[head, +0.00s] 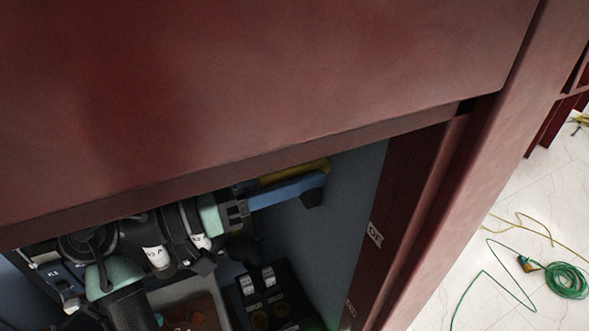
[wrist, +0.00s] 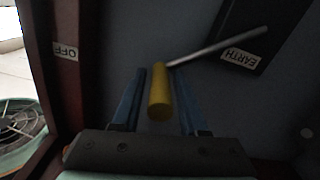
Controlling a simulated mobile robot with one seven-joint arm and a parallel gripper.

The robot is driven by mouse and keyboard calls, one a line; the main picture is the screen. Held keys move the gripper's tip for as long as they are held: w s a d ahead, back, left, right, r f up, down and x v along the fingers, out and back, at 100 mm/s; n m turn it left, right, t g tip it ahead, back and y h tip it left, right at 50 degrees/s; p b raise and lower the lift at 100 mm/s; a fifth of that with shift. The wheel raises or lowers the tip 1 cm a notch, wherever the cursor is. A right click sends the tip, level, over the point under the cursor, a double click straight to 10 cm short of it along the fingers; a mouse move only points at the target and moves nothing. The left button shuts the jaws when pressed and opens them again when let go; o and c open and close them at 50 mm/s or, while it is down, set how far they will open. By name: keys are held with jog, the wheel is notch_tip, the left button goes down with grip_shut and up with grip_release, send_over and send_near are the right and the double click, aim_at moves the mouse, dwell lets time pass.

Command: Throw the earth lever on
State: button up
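The earth lever has a yellow handle (wrist: 160,95) on a thin grey metal rod (wrist: 217,47). A yellow piece, apparently the handle, shows just behind the blue finger there. The rod is hidden in the head view.
The red cabinet front (head: 250,90) hangs close above my arm. An OFF label (wrist: 65,52) is on the red frame at left in the wrist view; a label (head: 375,234) is on the frame in the head view. A green cable coil (head: 566,281) lies on the floor outside.

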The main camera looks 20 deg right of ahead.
grip_shut()
dwell(1.1)
